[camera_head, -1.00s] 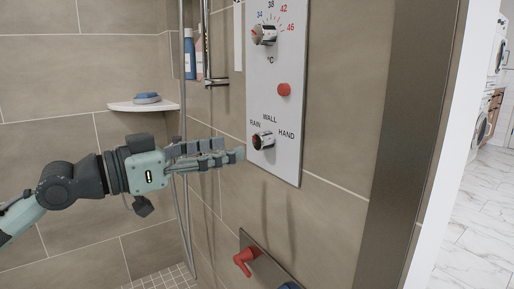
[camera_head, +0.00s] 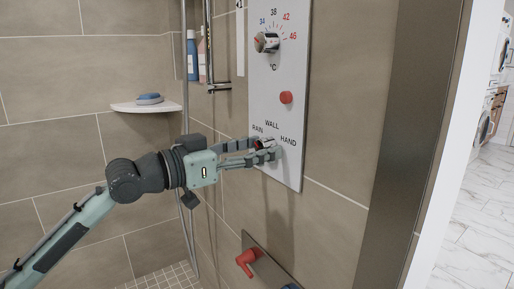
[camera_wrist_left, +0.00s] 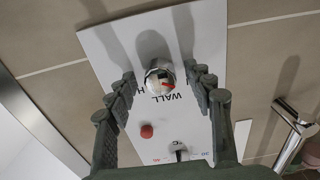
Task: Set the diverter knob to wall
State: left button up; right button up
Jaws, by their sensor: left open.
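The diverter knob (camera_head: 266,143) is a small chrome knob with a red mark, low on the white wall panel (camera_head: 262,75). The labels RAIN, WALL and HAND arc above it. My left gripper (camera_head: 264,149) is at the knob with its fingers open and partly hides it. In the left wrist view the knob (camera_wrist_left: 159,72) sits between the two spread fingers (camera_wrist_left: 161,76), with a visible gap on each side. Its red mark lies toward the WALL label, somewhat to the RAIN side; the exact setting is unclear. My right gripper is not in view.
A temperature knob (camera_head: 266,42) and a red button (camera_head: 286,97) are higher on the panel. A red lever (camera_head: 246,260) sits on a plate below. A corner shelf (camera_head: 145,106) holds a blue item, and bottles (camera_head: 192,55) stand behind the shower rail.

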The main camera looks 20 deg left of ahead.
pick_arm(q)
jog(key=shift+c, duration=0.4)
jog(key=c, duration=1.1)
